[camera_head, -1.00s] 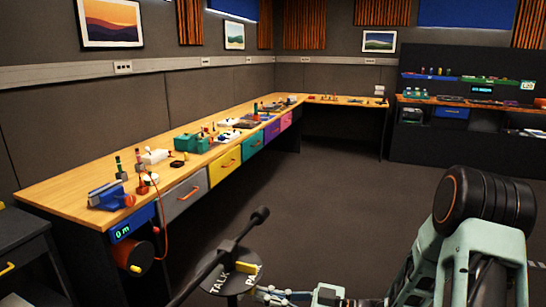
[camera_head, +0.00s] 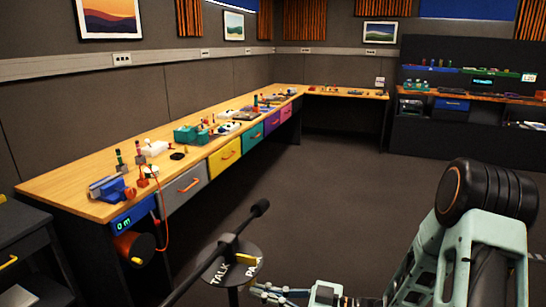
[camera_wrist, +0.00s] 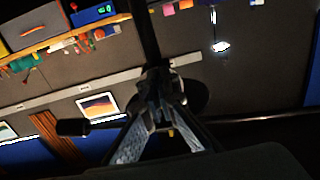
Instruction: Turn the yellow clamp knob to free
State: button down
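A yellow knob (camera_head: 245,259) sits on a round black disc (camera_head: 214,257) at the bottom centre of the head view. The disc bears the white word TALK and another partly hidden word. A dark boom crosses it, with a black end (camera_head: 260,208) pointing up and right. My gripper (camera_head: 258,291) comes in from the right, its fingertips just below and right of the knob. In the wrist view, my fingers (camera_wrist: 163,90) converge near a dark bar and a black round part (camera_wrist: 196,96). A small yellow spot shows between them. Contact and finger gap are unclear.
A long wooden workbench (camera_head: 75,200) with coloured drawers runs along the left wall. A blue vise (camera_head: 106,187) and a cable reel (camera_head: 130,248) are at its near end. A dark cabinet (camera_head: 30,250) stands at lower left. The middle floor (camera_head: 310,200) is clear.

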jog(key=v, duration=0.6)
jog(key=shift+f, duration=0.35)
jog(key=shift+s, duration=0.1)
